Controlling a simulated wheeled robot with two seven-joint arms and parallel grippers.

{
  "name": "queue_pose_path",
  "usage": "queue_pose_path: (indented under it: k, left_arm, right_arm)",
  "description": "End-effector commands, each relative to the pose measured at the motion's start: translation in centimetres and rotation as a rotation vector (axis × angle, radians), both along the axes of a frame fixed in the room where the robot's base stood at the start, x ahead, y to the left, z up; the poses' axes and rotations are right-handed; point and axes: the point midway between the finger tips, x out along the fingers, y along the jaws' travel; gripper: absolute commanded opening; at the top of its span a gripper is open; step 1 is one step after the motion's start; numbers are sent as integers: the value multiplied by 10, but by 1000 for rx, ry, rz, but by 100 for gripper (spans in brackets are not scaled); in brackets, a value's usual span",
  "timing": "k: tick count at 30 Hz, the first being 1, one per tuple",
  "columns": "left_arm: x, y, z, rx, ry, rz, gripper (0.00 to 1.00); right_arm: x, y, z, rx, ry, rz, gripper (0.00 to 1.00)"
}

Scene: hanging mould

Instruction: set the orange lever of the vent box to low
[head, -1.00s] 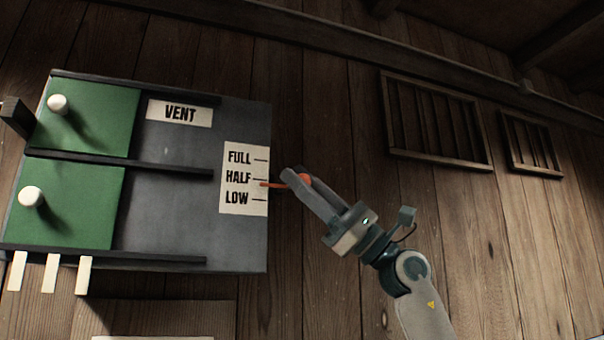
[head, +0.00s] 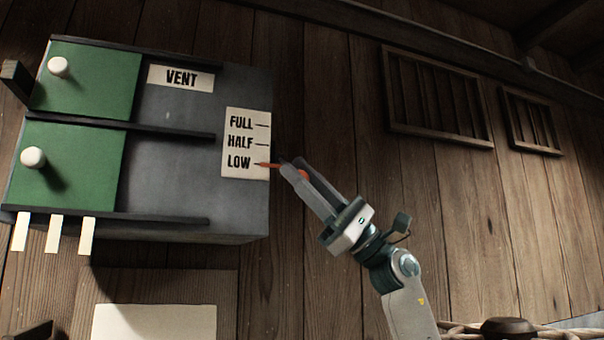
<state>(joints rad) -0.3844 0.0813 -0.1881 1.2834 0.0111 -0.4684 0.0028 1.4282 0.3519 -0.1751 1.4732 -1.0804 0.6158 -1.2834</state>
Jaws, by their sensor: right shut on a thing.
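The vent box (head: 180,185) is a grey box on the plank wall at the left, with two green panels and a VENT label (head: 181,78). A white scale plate (head: 245,130) on its right side reads FULL, HALF and LOW, each with a tick. The orange lever (head: 268,164) has its pointer tip at the LOW tick. My right gripper (head: 292,167) is shut on the lever just right of the box; its fingers hide part of the lever. My left gripper is not in view.
White knobs (head: 58,67) sit on the green panels, and several white strips (head: 54,234) hang below the box. A pale sheet (head: 153,322) is lower down. Slatted wall grilles (head: 437,98) are at the right.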

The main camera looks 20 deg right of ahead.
Motion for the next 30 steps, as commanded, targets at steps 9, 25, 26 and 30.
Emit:
queue_pose_path:
  k: [9, 25, 26, 30]
  left_arm:
    - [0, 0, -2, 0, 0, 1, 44]
    - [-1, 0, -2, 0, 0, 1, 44]
    - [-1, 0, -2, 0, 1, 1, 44]
    - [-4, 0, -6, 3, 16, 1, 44]
  right_arm:
    - [7, 6, -11, -18, 15, 2, 43]
    - [5, 3, -9, -12, 12, 1, 43]
    - [5, 3, -10, -12, 12, 1, 43]
    - [4, -3, -16, -11, 12, 0, 43]
